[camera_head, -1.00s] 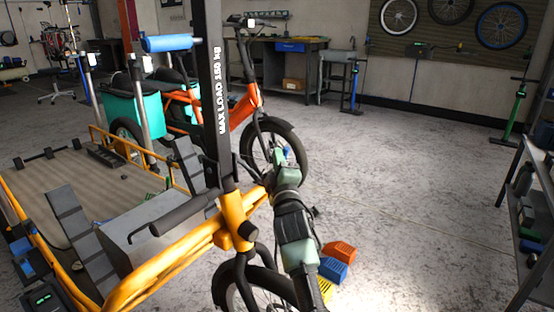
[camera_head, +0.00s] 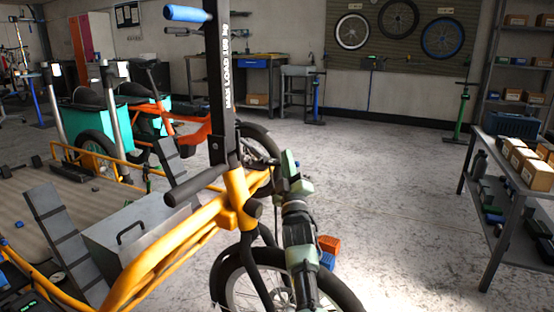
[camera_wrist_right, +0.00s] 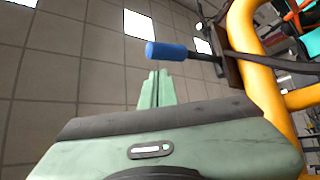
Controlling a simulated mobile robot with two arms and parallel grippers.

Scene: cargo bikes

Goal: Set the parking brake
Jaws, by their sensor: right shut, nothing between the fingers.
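The yellow cargo bike (camera_head: 195,228) fills the lower left of the head view. Its black upright (camera_head: 218,90) bears white load lettering and a blue handlebar grip (camera_head: 187,13) at the top. A black-gripped bar (camera_head: 196,186) juts left from the yellow post. I cannot tell which part is the parking brake. My right gripper (camera_head: 286,163) is beside the post, on its right, above the front wheel (camera_head: 338,292). In the wrist view the right gripper (camera_wrist_right: 153,78) is shut and empty; the blue grip (camera_wrist_right: 166,50) appears just beyond its fingertips. My left gripper is not in view.
A grey box (camera_head: 125,235) and ramp (camera_head: 62,235) are on the yellow bike's bed. A teal and orange bike (camera_head: 190,138) stands behind. Orange (camera_head: 329,244) and blue blocks lie by the front wheel. A shelf table (camera_head: 515,185) stands right; the floor between is clear.

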